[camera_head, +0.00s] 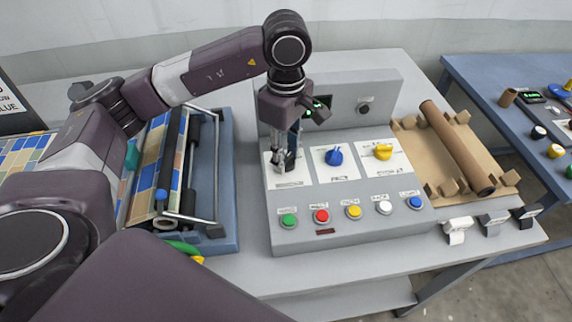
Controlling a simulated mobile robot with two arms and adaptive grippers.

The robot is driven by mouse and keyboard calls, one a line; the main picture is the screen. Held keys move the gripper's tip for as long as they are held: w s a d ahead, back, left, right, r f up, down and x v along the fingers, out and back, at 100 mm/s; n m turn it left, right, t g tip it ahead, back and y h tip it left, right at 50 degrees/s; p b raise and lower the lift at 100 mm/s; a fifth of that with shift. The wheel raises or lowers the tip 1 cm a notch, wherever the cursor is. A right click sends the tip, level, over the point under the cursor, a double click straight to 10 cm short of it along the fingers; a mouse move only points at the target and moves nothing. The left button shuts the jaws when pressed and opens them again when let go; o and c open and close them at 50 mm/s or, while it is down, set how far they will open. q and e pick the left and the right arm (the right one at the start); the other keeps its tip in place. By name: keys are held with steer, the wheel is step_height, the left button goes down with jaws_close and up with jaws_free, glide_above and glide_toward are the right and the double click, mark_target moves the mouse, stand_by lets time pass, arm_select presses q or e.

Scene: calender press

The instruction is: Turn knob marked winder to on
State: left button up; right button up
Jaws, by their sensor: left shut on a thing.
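The grey control panel (345,228) stands on the table in the middle of the view. Its sloped face has three rotary knobs on white plates: a dark knob (290,158) at the left, a blue knob (334,156) in the middle and a yellow knob (382,152) at the right. The plate labels are too small to read, so I cannot tell which says winder. My left gripper (282,160) points down at the left plate and is shut on the dark knob, mostly hiding it and its pointer. My right gripper is not in view.
Several coloured push buttons (321,216) line the panel's front. A roller press with patterned sheet (150,165) stands to the left. A brown tube (457,148) lies on a cardboard tray at the right. A blue table (500,80) is beyond.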

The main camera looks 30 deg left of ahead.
mark_target(286, 157)
arm_select(q)
steer(key=shift+f+m+b, duration=0.15)
steer(key=shift+m+b, duration=0.85)
steer(key=shift+b, duration=0.05)
steer(key=shift+m+b, duration=0.55)
steer(key=shift+m, duration=0.05)
steer(key=shift+r, duration=0.2)
steer(key=o, duration=1.2)
step_height(286, 157, up, 12)
steer(key=shift+f, duration=0.1)
